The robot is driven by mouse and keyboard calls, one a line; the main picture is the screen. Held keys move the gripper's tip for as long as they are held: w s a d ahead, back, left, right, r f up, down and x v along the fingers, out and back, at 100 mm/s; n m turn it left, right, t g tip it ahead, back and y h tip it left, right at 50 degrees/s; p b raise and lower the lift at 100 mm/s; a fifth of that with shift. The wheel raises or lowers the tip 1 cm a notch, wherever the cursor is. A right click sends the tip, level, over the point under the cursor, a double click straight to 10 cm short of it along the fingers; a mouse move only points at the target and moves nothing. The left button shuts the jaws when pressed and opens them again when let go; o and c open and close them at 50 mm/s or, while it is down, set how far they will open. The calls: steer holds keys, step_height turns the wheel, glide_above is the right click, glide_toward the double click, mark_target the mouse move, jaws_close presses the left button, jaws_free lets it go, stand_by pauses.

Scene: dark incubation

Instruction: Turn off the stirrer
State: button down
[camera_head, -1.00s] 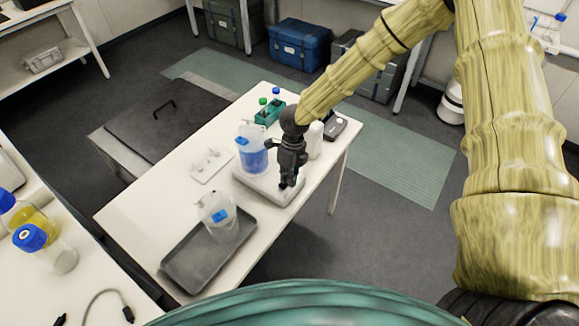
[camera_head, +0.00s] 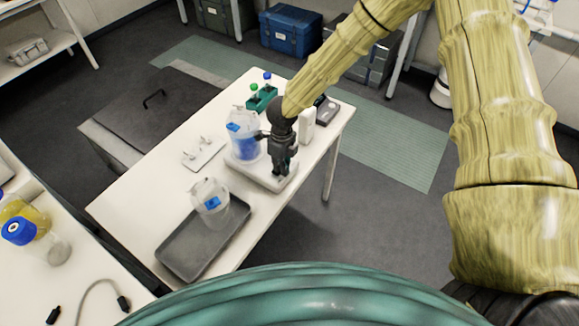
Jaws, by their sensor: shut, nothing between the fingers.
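The stirrer (camera_head: 262,178) is a flat white plate on the white table. A clear jug with blue liquid (camera_head: 244,140) stands on its left part. My gripper (camera_head: 280,174) is black, points down and is shut and empty over the front right part of the stirrer. The gripper hides the stirrer surface beneath it, so I cannot tell whether it touches. No switch or knob can be made out.
A dark tray (camera_head: 203,240) holds a clear jug (camera_head: 211,200) at the table's near end. A white holder with small items (camera_head: 203,155) lies left of the stirrer. A green rack (camera_head: 262,97), a white bottle (camera_head: 307,124) and a dark device (camera_head: 326,111) stand behind.

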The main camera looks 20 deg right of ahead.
steer(key=shift+w+d+r+p, duration=0.1)
steer(key=shift+p, duration=0.25)
steer(key=shift+w+d+r+p, duration=0.15)
steer(key=shift+w+d+p, duration=0.3)
steer(key=shift+r, duration=0.1)
steer(key=r+p, duration=0.3)
steer(key=r, duration=0.1)
steer(key=shift+s+a+r+p, duration=0.1)
steer(key=shift+s+a+p, duration=0.1)
steer(key=shift+p, duration=0.2)
steer(key=shift+a+r+b, duration=0.1)
steer(key=shift+r+b, duration=0.1)
steer(key=shift+b, duration=0.3)
step_height(320, 180, up, 9)
steer(key=b, duration=0.2)
steer(key=shift+s+a+b, duration=0.3)
steer(key=shift+s+a, duration=0.15)
